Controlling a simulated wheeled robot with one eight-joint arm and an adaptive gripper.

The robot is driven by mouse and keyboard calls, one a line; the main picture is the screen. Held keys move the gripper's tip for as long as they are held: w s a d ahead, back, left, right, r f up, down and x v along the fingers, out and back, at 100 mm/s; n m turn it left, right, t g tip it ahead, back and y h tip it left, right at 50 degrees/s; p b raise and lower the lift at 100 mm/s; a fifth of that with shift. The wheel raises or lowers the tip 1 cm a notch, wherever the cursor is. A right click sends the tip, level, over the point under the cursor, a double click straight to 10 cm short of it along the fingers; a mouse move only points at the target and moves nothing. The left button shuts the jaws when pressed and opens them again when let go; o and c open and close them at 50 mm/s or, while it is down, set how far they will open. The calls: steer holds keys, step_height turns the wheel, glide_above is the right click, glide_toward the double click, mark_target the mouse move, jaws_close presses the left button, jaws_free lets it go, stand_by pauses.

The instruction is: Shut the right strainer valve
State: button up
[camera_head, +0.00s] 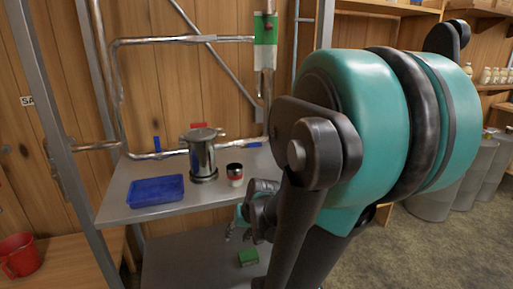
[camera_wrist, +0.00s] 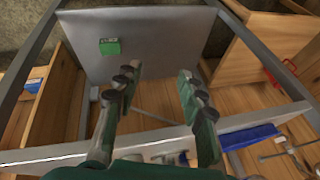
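Steel pipework runs along the wooden wall in the head view. A blue valve handle (camera_head: 254,145) shows on the lower pipe at the right, close to my arm, and appears to lie along the pipe. Another blue handle (camera_head: 156,144) stands upright on the pipe further left. Labels naming the right strainer valve are not readable. My gripper (camera_head: 238,236) hangs at the shelf's front edge, well below the handles, and is partly hidden by my arm. In the wrist view my gripper (camera_wrist: 157,76) has its fingers spread with nothing between them.
The steel shelf (camera_head: 150,213) holds a blue tray (camera_head: 156,190), a steel pot (camera_head: 202,158) and a jar (camera_head: 235,174). A green box (camera_head: 248,257) lies on the lower surface and also shows in the wrist view (camera_wrist: 110,46). A red mug (camera_head: 19,255) stands left.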

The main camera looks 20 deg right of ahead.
steer(key=w+d+r+m+t+y, duration=0.3)
steer(key=w+r+m, duration=0.1)
steer(key=w, duration=0.4)
steer(key=m+t+y, duration=0.1)
steer(key=m+t, duration=0.7)
steer(key=t, duration=0.1)
glide_toward(256, 145)
steer(key=shift+n, duration=0.3)
steer(key=x, duration=0.8)
steer(key=shift+w+a, duration=0.1)
steer(key=shift+w, duration=0.3)
jaws_close()
